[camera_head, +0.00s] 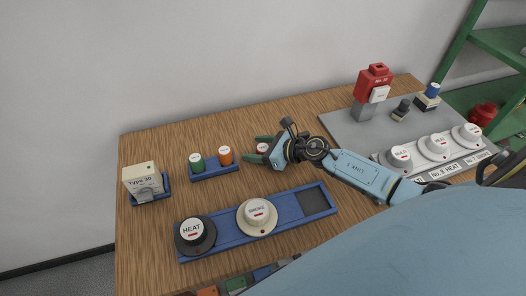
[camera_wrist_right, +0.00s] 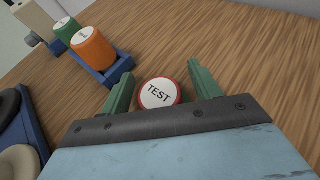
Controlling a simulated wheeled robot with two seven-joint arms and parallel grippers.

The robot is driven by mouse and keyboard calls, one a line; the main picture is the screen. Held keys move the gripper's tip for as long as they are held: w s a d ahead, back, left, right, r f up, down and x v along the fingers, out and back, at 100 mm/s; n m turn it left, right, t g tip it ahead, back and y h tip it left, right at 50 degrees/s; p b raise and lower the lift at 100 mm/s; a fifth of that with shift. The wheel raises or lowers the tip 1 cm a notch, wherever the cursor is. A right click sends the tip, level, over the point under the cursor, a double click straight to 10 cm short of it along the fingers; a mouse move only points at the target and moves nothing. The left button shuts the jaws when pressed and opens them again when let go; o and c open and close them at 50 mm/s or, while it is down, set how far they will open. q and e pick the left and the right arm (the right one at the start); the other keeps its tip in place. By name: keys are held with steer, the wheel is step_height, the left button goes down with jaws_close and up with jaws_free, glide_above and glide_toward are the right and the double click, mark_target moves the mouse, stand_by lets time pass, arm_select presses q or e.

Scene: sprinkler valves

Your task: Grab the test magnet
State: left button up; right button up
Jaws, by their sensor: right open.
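The test magnet (camera_wrist_right: 158,93) is a short red cylinder with a white top marked TEST. It also shows in the head view, partly behind my gripper (camera_head: 262,148). My right gripper (camera_wrist_right: 155,88) is open. Its two green fingers stand on either side of the magnet in the wrist view, with small gaps visible. In the head view my right gripper (camera_head: 263,150) comes in from the right over the wooden table. The lower part of the magnet is hidden by the gripper in the wrist view. My left gripper is not in view.
A blue tray (camera_head: 214,174) with green and orange cylinders stands left of the magnet. A long blue tray (camera_head: 230,241) holding HEAT and SMOKE detectors lies in front. A white box (camera_head: 141,178) stands far left. A grey panel (camera_head: 345,134) with a red unit (camera_head: 373,82) is at right.

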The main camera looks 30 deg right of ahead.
steer(key=c, duration=1.1)
